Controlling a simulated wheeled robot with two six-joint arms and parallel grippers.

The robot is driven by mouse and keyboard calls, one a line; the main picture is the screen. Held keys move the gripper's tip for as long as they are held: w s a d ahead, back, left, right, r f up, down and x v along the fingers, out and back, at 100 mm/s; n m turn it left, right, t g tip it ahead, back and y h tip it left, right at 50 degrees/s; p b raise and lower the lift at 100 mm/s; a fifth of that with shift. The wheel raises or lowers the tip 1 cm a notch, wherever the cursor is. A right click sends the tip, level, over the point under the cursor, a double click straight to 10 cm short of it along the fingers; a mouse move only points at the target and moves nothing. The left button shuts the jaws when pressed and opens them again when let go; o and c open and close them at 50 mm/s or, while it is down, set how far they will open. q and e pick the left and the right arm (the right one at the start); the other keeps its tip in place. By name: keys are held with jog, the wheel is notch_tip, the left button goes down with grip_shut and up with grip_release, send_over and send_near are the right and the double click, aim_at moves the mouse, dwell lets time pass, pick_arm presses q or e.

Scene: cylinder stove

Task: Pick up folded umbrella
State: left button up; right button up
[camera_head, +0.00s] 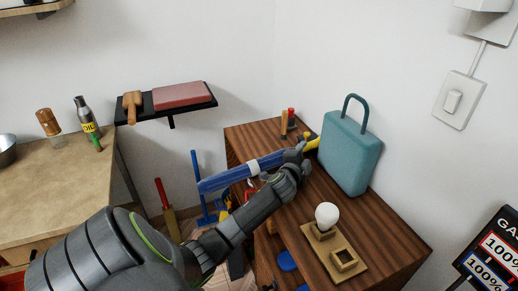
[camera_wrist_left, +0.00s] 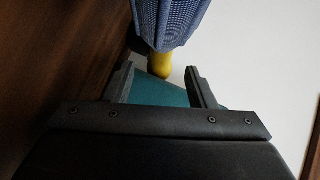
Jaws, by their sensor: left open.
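The folded umbrella (camera_head: 235,174) is blue with a white band and a yellow handle (camera_head: 312,144). It reaches from over the wooden cabinet top out past its left edge. My left gripper (camera_head: 300,153) is at the handle end of the umbrella, hiding part of it. In the left wrist view the fingers of my left gripper (camera_wrist_left: 161,80) are apart. The yellow handle (camera_wrist_left: 161,66) shows between and just beyond the fingertips, with the blue umbrella fabric (camera_wrist_left: 172,18) above it. I cannot tell whether the fingers touch the handle. My right gripper is not in view.
A teal case (camera_head: 350,153) stands on the cabinet (camera_head: 385,240) just right of the gripper. A light bulb (camera_head: 327,214) sits on a wooden stand nearer the front. A small red-topped item (camera_head: 291,118) stands at the back. A wall shelf (camera_head: 168,101) is at the upper left.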

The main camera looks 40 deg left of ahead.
aim_at(307, 148)
pick_arm(q)
jog(key=shift+x, duration=2)
jog(key=shift+c, duration=0.3)
jog(key=shift+r, duration=0.1)
grip_shut()
jog(key=shift+a+r, duration=0.1)
